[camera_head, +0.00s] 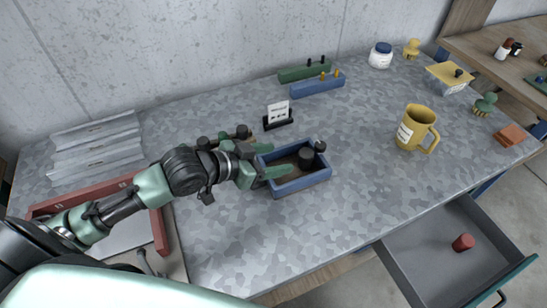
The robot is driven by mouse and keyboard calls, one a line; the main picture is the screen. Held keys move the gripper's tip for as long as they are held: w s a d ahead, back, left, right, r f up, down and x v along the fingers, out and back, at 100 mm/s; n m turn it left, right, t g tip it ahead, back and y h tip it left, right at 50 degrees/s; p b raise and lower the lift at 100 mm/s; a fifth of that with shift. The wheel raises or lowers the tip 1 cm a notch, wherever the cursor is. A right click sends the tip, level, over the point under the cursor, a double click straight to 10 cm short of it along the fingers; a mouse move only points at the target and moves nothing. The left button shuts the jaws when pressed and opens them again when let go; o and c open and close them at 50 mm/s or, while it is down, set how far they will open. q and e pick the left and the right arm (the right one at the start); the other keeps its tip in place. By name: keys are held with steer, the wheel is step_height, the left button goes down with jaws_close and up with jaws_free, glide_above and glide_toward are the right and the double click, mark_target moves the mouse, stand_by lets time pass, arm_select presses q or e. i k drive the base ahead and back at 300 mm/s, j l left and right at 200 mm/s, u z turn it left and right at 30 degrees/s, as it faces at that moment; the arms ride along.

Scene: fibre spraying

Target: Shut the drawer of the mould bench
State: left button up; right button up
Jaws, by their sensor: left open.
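The drawer (425,268) of the mould bench is pulled out at the lower right. It is grey inside, with a dark green front and a dark handle (502,298) at the lower right edge. A red cylinder (463,242) lies in it. The mould bench (250,235) has a mottled grey metal top. My left gripper (278,164) is above the bench top at the blue open tray (303,183), well to the left of the drawer. Its green fingers are apart, over the tray's left part. Whether they touch anything there cannot be told. My right gripper is not in view.
A dark cylindrical piece (307,156) is in the tray. A yellow mug (416,128) stands to the right. A small sign (278,114) and green and blue blocks (317,87) stand behind. The bench top between tray and drawer is clear.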

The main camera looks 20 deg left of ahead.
mark_target(419, 256)
steer(key=k+l, duration=0.25)
steer(key=k, duration=0.2)
steer(key=k+l, duration=0.25)
steer(key=k, duration=0.25)
steer(key=k+l, duration=0.25)
steer(key=k, duration=0.2)
